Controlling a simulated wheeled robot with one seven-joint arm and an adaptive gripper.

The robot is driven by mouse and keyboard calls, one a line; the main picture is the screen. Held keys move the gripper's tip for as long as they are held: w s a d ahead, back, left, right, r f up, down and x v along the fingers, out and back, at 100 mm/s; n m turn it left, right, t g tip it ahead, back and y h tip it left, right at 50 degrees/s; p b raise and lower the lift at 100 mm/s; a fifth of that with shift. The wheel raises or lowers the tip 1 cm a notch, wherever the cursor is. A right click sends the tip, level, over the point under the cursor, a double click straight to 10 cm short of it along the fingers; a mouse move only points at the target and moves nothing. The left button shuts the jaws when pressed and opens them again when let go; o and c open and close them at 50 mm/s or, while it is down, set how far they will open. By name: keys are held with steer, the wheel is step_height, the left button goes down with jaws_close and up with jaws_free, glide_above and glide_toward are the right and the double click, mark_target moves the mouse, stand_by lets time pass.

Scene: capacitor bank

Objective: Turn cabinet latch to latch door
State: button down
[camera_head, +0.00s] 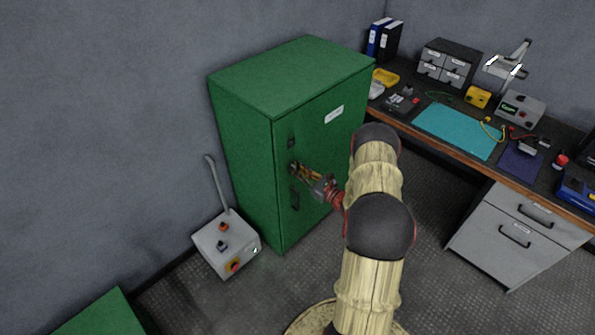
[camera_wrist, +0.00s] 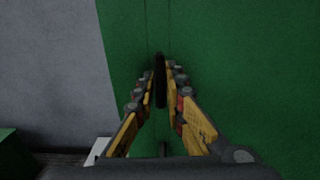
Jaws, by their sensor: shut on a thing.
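The green cabinet (camera_head: 245,160) stands against the grey wall, and its door (camera_head: 335,140) looks flush with the front. My gripper (camera_head: 293,167) is at the door's left edge, level with the latch. In the wrist view my gripper (camera_wrist: 161,85) has its yellow fingers closed in on the dark, upright-looking latch handle (camera_wrist: 160,72), one finger on each side. In the head view the fingers cover most of the latch, so its exact angle is hard to tell there. A dark door handle (camera_head: 295,199) is just below my gripper.
A small dark fitting (camera_head: 291,141) sits above my gripper on the door. A grey control box (camera_head: 226,243) with a lever stands left of the cabinet. A workbench (camera_head: 430,133) with tools is to the right. Another green box (camera_head: 100,315) shows at lower left.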

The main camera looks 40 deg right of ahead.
steer(key=shift+f, duration=0.1)
stand_by(0.3)
steer(key=c, duration=1.9)
jaws_free()
steer(key=shift+s+d, duration=0.15)
steer(key=shift+s, duration=1.85)
steer(key=shift+s+d, duration=0.2)
steer(key=shift+s, duration=1.8)
steer(key=shift+s+d, duration=0.15)
steer(key=shift+s, duration=1.85)
